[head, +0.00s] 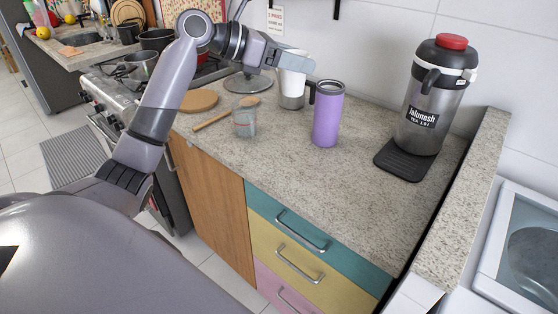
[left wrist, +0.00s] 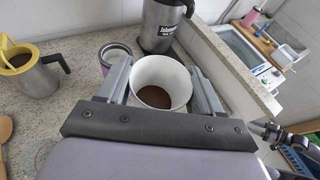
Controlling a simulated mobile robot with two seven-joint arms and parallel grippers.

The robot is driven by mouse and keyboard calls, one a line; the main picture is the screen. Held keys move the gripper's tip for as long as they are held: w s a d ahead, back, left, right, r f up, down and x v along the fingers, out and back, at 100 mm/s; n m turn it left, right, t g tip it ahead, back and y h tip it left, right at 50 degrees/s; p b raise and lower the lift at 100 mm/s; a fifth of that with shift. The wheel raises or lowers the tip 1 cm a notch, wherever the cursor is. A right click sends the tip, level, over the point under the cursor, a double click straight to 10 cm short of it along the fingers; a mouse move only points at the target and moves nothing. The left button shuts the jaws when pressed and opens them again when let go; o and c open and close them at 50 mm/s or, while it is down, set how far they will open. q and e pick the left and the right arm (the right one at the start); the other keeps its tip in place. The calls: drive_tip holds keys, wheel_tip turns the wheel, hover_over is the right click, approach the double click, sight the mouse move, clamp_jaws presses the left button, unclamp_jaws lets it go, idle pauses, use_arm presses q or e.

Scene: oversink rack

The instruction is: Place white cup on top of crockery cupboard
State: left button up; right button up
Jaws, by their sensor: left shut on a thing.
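My left gripper (head: 300,62) is shut on the white cup (head: 290,62), which it holds above the back of a granite counter (head: 350,190). In the left wrist view, the cup (left wrist: 160,75) sits upright between the fingers, with something brown at its bottom. The counter tops a cabinet with a wooden door (head: 215,205) and teal, yellow and pink drawers (head: 290,232). I cannot tell whether this cabinet is the crockery cupboard. My right gripper is not in view.
A metal mug (head: 291,98) stands behind the held cup, with a yellow strainer (left wrist: 20,55) on it. A purple tumbler (head: 327,118), a glass (head: 244,122), a wooden spoon (head: 211,121) and a large flask (head: 430,105) also stand or lie there. The counter's front right is clear.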

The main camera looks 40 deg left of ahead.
use_arm(q)
wheel_tip(320, 180, down, 20)
drive_tip(key=shift+r+b, duration=0.2)
drive_tip(key=shift+b, duration=0.8)
drive_tip(key=shift+f, duration=0.15)
drive_tip(key=shift+f, duration=0.1)
drive_tip(key=o, duration=1.3)
drive_tip(key=shift+s+a, duration=0.15)
drive_tip(key=v, duration=1.1)
drive_tip(key=shift+s+a+r, duration=0.1)
drive_tip(key=shift+s+r, duration=0.1)
drive_tip(key=shift+r, duration=0.1)
